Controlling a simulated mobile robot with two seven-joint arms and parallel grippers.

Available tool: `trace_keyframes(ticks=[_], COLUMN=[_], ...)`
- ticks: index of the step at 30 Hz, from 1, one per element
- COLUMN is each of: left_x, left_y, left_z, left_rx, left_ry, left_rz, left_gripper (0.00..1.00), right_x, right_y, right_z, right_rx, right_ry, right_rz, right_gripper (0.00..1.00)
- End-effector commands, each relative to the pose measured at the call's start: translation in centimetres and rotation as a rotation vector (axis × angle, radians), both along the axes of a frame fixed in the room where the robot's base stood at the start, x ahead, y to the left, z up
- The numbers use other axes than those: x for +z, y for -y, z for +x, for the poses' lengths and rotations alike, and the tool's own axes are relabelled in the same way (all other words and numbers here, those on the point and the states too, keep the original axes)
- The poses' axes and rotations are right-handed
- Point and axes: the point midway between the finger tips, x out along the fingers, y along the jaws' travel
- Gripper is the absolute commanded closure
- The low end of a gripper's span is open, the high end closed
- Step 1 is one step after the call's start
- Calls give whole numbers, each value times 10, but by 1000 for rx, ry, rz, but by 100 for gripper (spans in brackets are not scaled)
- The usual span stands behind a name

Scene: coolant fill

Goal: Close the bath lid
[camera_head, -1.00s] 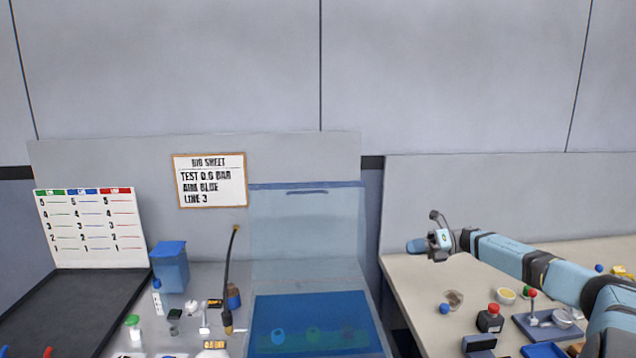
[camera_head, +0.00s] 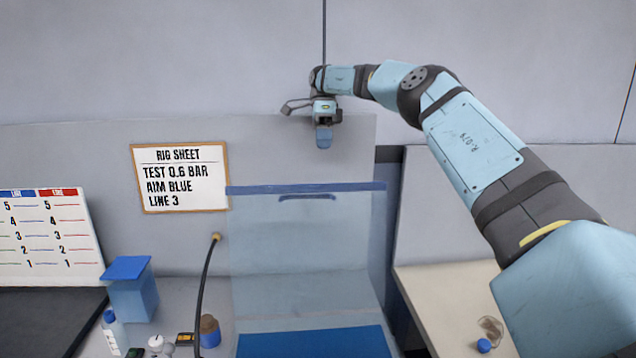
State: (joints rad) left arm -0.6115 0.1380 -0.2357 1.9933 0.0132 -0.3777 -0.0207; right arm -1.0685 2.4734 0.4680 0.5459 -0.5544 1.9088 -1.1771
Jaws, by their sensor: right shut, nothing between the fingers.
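The bath lid (camera_head: 300,235) is a clear bluish panel with a dark blue top edge and a curved handle (camera_head: 307,197). It stands open, raised upright at the back of the bath. The blue bath (camera_head: 312,345) shows at the bottom of the picture, cut off by the frame edge. My right gripper (camera_head: 324,138) is shut and empty. It points down above the lid's top edge, apart from it, a little right of the handle in the picture. My left gripper is not in view.
A rig sheet (camera_head: 181,178) hangs on the back panel left of the lid. A dark hose (camera_head: 203,290) rises close to the lid's left side. The right bench (camera_head: 445,300) is mostly clear.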

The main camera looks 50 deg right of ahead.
Motion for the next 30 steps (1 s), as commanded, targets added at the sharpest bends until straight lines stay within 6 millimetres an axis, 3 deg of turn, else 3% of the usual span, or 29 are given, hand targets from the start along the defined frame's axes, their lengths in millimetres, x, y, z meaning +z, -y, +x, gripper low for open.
trace_keyframes(ticks=[3,11,21,30], left_x=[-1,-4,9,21], left_y=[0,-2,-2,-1], left_z=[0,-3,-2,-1], left_rx=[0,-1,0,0], left_ry=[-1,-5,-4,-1], left_rz=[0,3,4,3], left_gripper=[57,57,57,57], right_x=[-7,-30,-96,-93], right_y=[-17,-26,-44,-64], right_z=[8,1,-22,-47], right_rx=[33,40,38,36], right_ry=[-25,-28,-28,-25], right_rz=[-9,-6,-6,-9], right_gripper=[100,100,100,100])
